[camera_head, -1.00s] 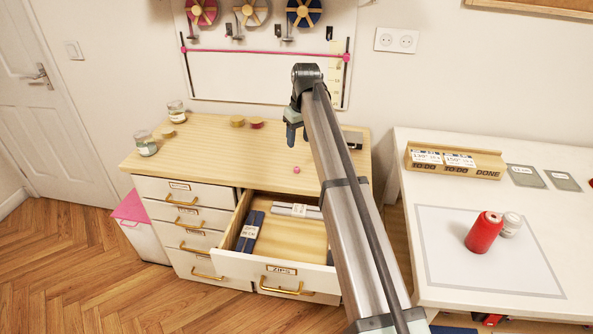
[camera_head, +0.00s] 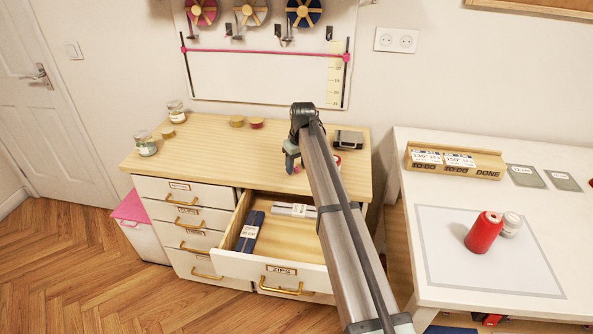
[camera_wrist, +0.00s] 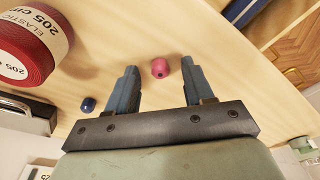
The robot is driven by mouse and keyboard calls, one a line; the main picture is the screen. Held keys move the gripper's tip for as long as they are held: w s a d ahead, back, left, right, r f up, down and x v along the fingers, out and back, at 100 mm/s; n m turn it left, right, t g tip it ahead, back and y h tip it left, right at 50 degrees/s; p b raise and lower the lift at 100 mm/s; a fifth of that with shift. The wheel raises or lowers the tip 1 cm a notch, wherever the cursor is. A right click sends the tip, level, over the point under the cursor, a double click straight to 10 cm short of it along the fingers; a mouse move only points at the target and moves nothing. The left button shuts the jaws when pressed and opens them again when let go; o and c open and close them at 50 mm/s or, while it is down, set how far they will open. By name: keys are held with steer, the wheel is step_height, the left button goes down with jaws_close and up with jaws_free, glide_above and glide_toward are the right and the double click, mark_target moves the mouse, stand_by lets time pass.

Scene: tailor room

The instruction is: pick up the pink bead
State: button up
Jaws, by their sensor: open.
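The pink bead (camera_wrist: 159,68) lies on the wooden top of the drawer cabinet (camera_head: 215,148). In the wrist view it is between my open gripper's fingers (camera_wrist: 157,85), near the tips and closer to the right finger. A gap shows on the left; on the right it is close to the finger, and I cannot tell if they touch. In the head view my gripper (camera_head: 291,163) is low over the cabinet top, and the bead is hidden there behind it.
A dark blue bead (camera_wrist: 88,104) lies left of my gripper. A red elastic roll (camera_wrist: 32,45) stands farther left. The open zips drawer (camera_head: 290,240) is in front. Glass jars (camera_head: 145,144) stand at the left.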

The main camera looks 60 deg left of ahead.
steer(key=shift+f, duration=0.25)
jaws_close()
stand_by(0.3)
steer(key=shift+r, duration=0.1)
